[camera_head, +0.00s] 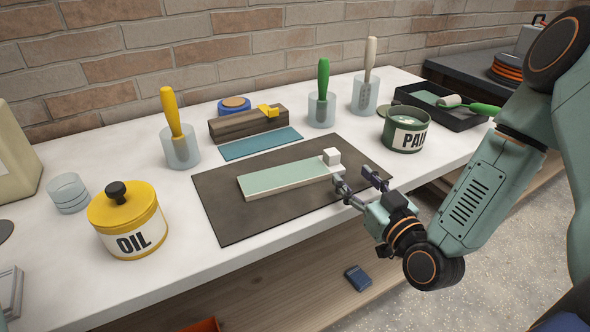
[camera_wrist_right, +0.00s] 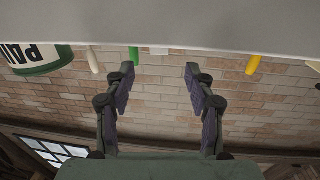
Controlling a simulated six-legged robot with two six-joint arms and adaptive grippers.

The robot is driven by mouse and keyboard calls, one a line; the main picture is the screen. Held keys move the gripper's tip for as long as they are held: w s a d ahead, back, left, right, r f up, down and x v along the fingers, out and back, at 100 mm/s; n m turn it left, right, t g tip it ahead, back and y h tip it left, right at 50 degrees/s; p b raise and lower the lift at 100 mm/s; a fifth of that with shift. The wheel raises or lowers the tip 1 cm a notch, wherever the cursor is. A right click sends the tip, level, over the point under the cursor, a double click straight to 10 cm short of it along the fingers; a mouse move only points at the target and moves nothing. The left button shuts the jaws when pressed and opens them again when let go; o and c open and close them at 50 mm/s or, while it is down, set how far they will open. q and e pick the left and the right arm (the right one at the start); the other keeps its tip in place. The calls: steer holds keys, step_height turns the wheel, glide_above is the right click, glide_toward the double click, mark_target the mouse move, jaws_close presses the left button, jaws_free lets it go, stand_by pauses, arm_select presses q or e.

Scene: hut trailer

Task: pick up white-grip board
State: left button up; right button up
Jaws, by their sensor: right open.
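The white-grip board is a flat pale-green board (camera_head: 280,178) with a white edge, lying on a dark mat (camera_head: 235,219) in the head view. Its small white block grip (camera_head: 332,157) stands at the right end. My right gripper (camera_head: 354,178) is open and empty, just right of and in front of the grip, apart from it. In the right wrist view the two spread fingers (camera_wrist_right: 158,78) have nothing between them. My left gripper is out of view.
Behind the mat stand a brown block with a yellow grip (camera_head: 248,124), a teal sheet (camera_head: 260,143) and cups with tools. A PAINT can (camera_head: 405,130) and black tray (camera_head: 440,105) stand right. A yellow OIL pot (camera_head: 128,220) stands left. The table's front edge is close.

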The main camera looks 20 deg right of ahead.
mark_target(335, 157)
steer(key=shift+w, duration=0.3)
steer(key=w+b, duration=0.1)
steer(key=w, duration=0.4)
steer(key=shift+w+a+r, duration=0.1)
steer(key=shift+w, duration=0.1)
steer(key=shift+w+r+b, duration=0.1)
steer(key=shift+w+b, duration=0.25)
steer(key=shift+w, duration=0.1)
steer(key=shift+w+a, duration=0.15)
steer(key=shift+w, duration=0.15)
steer(key=shift+s+d, duration=0.15)
steer(key=shift+d, duration=0.1)
steer(key=c, duration=0.5)
steer(key=shift+a, duration=0.2)
steer(key=c, duration=0.4)
steer(key=shift+d, duration=0.1)
jaws_close()
